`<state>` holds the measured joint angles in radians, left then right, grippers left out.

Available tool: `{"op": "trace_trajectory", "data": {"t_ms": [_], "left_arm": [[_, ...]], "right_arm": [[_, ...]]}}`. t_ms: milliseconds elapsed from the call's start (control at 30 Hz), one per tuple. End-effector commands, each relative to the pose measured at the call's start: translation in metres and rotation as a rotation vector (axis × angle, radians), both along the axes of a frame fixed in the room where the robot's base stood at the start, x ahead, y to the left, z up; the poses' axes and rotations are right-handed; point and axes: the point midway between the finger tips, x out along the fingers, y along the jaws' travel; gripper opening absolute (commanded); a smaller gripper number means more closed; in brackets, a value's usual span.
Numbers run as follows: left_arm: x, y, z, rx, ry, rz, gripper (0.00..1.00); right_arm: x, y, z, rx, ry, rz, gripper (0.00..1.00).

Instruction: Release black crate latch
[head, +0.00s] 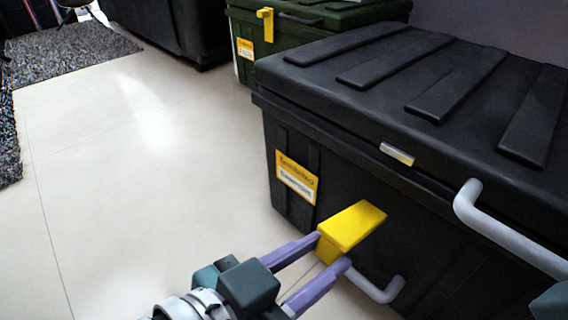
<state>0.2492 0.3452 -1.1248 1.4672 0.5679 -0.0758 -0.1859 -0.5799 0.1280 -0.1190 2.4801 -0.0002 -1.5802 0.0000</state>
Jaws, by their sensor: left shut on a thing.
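The black crate (350,185) stands on the right of the head view with its ribbed lid (430,75) down. Its yellow latch (352,225) sticks out from the front wall, low and apart from the small metal catch plate (397,153) on the lid's edge. My left gripper (333,249) comes in from the bottom left, its purple fingers one on each side of the latch's outer end, shut on it. The latch's join with the crate is hard to make out. My right gripper's fingers do not show; only a dark teal part of mine is at the bottom right corner.
The pale floor (130,180) at left is clear up to a grey rug (65,57).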

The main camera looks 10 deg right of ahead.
Motion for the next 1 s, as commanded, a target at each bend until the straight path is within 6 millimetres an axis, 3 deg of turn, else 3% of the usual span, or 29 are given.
{"op": "trace_trajectory", "data": {"t_ms": [33,567,600,833,1000], "left_arm": [[-0.0010,0.0015,-0.0066,-0.001,0.000,-0.001,0.00],[-0.0015,0.0013,-0.0050,-0.021,-0.010,-0.001,0.00],[-0.0015,0.0013,-0.0049,-0.021,-0.010,-0.001,0.41],[-0.0013,0.0008,-0.0040,-0.023,-0.011,-0.001,0.67],[-0.0012,0.0006,-0.0035,-0.023,-0.011,-0.001,0.68]], "right_arm": [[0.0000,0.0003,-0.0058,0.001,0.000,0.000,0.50],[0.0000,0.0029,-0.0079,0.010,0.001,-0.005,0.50],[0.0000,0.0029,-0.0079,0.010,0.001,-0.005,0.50],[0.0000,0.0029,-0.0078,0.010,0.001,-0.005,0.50],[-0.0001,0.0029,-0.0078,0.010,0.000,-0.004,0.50]]}}
